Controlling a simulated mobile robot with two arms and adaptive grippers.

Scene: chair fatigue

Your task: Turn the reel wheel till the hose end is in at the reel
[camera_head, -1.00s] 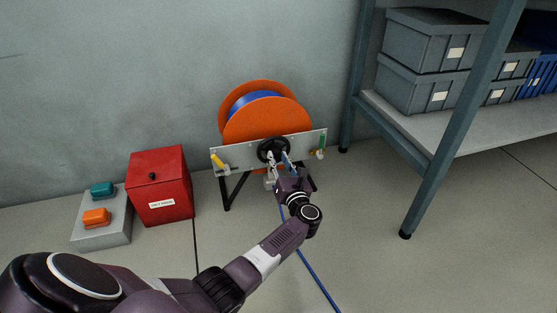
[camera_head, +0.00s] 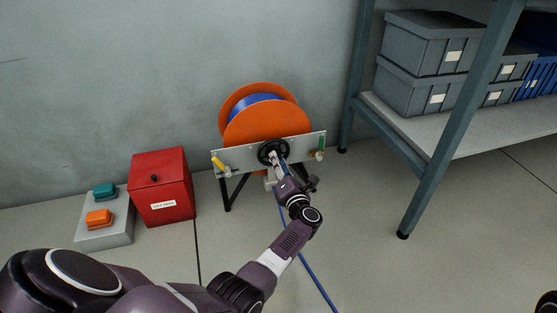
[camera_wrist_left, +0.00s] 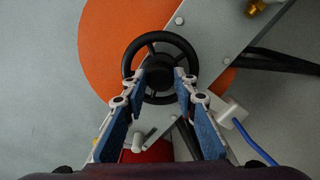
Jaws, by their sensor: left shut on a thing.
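The reel (camera_head: 268,122) has orange discs with blue hose wound between them and stands by the wall. Its black reel wheel (camera_head: 273,151) is on the front plate and also shows in the left wrist view (camera_wrist_left: 131,56). My left gripper (camera_head: 277,158) is at the wheel, shut on it, with its fingertips (camera_wrist_left: 162,77) on either side of the hub. The blue hose (camera_head: 316,277) runs along the floor and out of the bottom of the head view. In the left wrist view it meets a pale block (camera_wrist_left: 228,110). The hose end is not in view. My right gripper is not in view.
Yellow (camera_head: 218,162) and green (camera_head: 321,143) fittings sit on the plate (camera_head: 236,159). A red box (camera_head: 163,190) and a grey control box (camera_head: 104,233) with teal and orange buttons stand left. A shelf (camera_head: 440,136) with grey bins stands right. Floor in front is clear.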

